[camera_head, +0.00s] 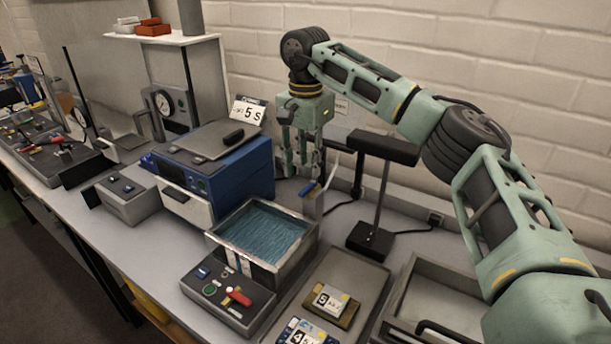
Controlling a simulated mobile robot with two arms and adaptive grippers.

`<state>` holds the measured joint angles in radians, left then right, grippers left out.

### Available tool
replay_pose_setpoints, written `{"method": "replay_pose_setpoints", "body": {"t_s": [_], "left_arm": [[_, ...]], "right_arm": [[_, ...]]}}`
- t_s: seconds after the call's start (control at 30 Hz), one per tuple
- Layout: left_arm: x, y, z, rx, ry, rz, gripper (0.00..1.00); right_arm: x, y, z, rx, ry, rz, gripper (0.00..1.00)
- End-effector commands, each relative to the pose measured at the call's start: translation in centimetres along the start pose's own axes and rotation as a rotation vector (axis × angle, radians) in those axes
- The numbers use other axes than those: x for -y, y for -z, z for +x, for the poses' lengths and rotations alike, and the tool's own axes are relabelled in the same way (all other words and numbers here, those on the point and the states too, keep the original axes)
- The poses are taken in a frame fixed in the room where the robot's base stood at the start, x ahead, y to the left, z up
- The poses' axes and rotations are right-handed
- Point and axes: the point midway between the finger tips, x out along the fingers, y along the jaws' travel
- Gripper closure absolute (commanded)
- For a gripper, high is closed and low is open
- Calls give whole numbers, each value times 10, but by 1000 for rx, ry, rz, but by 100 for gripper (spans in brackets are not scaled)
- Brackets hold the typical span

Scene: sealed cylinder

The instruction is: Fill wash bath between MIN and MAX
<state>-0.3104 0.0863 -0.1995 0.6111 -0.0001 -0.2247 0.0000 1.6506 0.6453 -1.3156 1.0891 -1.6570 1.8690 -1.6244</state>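The wash bath (288,268) is an open grey metal tank in the middle of the bench. Blue water (262,232) covers its inside, with the surface a little below the rim. Small white marks (238,262) show on its front, but I cannot read them or the level against them. A tap with a blue lever (309,188) stands at the bath's back right corner. My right gripper (304,168) points down just above and behind the tap lever; I cannot tell whether it touches it. Its finger opening is unclear. My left gripper is out of view.
A blue instrument (235,165) with a "5 s" card stands left of the bath. A control box (228,296) with a red lever is in front. A grey tray (365,282) with small boxes and a black stand (370,240) are to the right.

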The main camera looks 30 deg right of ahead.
Motion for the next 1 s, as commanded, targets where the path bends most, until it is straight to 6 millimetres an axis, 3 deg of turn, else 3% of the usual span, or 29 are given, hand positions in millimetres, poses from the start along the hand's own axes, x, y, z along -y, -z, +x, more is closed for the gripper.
{"method": "replay_pose_setpoints", "body": {"t_s": [0.13, 0.3, 0.5, 0.67, 1.0], "left_arm": [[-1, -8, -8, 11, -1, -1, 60], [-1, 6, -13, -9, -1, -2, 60], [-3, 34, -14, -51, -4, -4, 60], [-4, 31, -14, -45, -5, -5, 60], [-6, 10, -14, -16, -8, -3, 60]], "right_arm": [[-1, 0, 24, 1, -3, 0, 70], [-1, 0, 45, 1, -3, 0, 70], [0, 0, 54, 1, 0, 1, 70], [0, 0, 54, 1, 0, 1, 70], [0, 0, 54, 1, 0, 0, 98]]}}
